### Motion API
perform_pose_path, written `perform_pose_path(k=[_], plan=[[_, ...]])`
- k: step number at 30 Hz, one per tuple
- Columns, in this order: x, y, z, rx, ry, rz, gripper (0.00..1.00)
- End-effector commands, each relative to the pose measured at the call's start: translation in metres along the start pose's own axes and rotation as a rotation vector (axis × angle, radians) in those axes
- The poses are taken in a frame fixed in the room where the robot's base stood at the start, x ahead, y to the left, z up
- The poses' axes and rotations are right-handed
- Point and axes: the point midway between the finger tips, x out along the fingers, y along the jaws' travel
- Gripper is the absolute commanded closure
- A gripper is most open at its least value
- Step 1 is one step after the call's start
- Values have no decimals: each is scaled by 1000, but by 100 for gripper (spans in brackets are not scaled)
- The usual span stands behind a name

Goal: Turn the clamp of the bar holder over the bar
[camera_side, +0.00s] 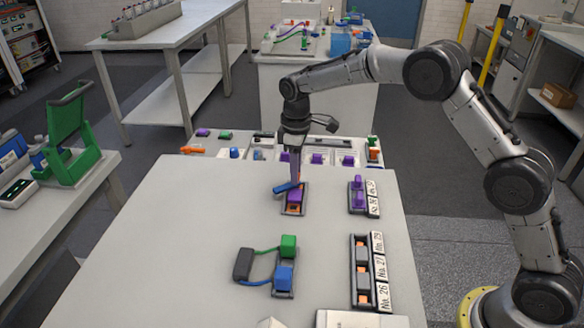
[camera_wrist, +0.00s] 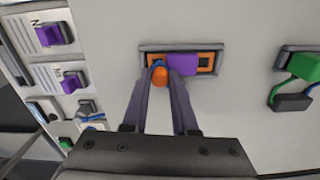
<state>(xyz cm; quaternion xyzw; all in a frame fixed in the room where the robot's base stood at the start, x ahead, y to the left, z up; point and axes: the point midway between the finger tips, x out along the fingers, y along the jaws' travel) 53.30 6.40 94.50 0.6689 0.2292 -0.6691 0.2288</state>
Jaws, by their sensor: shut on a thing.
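The bar holder (camera_side: 287,213) is a dark-framed tray with an orange inside, lying on the grey table; its frame also shows in the wrist view (camera_wrist: 145,62). A purple bar (camera_wrist: 183,64) sits in its middle, with orange showing on both sides. The blue clamp (camera_side: 284,187) sticks out past the holder's long side. In the wrist view the clamp (camera_wrist: 158,64) is near the holder's left end, beside the bar, with a round orange end toward my gripper. My gripper (camera_wrist: 165,76) is shut on the clamp; the fingertips hide part of it.
A second holder with purple parts (camera_side: 357,194) stands to the right by labels. A green and blue connector unit with cables (camera_side: 284,278) lies nearer the front. A long slotted rack (camera_side: 362,272) is at the right. Table space left of the holder is clear.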

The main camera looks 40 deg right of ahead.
Motion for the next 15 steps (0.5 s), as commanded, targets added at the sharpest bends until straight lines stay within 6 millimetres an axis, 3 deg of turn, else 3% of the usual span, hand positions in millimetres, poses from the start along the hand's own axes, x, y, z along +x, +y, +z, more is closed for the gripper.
perform_pose_path(k=[15], plan=[[-2, -20, 13, 454, 1, 2, 100]])
